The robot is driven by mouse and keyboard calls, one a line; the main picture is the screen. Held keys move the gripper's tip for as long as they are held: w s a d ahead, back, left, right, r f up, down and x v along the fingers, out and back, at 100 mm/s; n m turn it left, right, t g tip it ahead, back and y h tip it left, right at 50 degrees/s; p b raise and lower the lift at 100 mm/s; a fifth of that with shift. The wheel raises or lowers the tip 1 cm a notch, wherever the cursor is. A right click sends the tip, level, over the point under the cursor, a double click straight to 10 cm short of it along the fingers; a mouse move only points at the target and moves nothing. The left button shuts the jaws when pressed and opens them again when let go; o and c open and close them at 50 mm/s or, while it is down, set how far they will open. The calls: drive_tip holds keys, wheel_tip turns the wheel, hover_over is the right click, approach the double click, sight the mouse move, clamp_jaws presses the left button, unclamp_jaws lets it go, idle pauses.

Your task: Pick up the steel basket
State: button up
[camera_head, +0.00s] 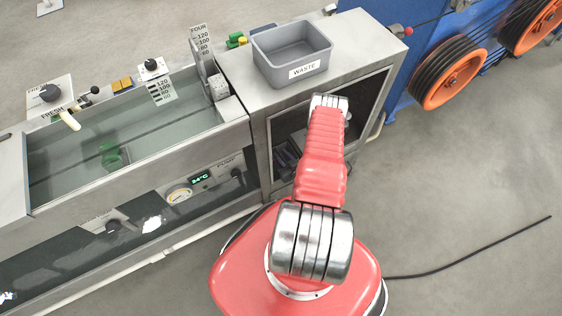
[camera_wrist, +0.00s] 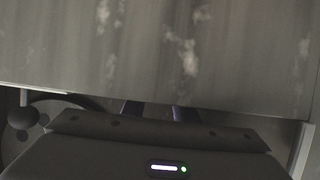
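I cannot make out a steel basket in either view. In the head view my red arm reaches over the open front of a steel cabinet (camera_head: 258,128), and my gripper is hidden there behind the arm. A dark, slatted shape (camera_head: 287,160) shows inside the cabinet, too dim to name. In the wrist view the dark finger bases of my gripper (camera_wrist: 158,110) stand apart at the bottom, with their tips hidden by a grey, streaked metal surface (camera_wrist: 150,50) that fills most of the picture. What lies between the fingers is not visible.
A grey WASTE bin (camera_head: 290,52) stands on the cabinet top. To the left is a water-filled tank (camera_head: 150,143) with a green object (camera_head: 112,157) in it. Orange pulleys (camera_head: 455,78) on a blue machine are at right. A black cable (camera_head: 470,257) lies on otherwise clear floor.

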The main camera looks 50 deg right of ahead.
drive_tip(key=shift+c, duration=0.4)
clamp_jaws()
idle(1.3)
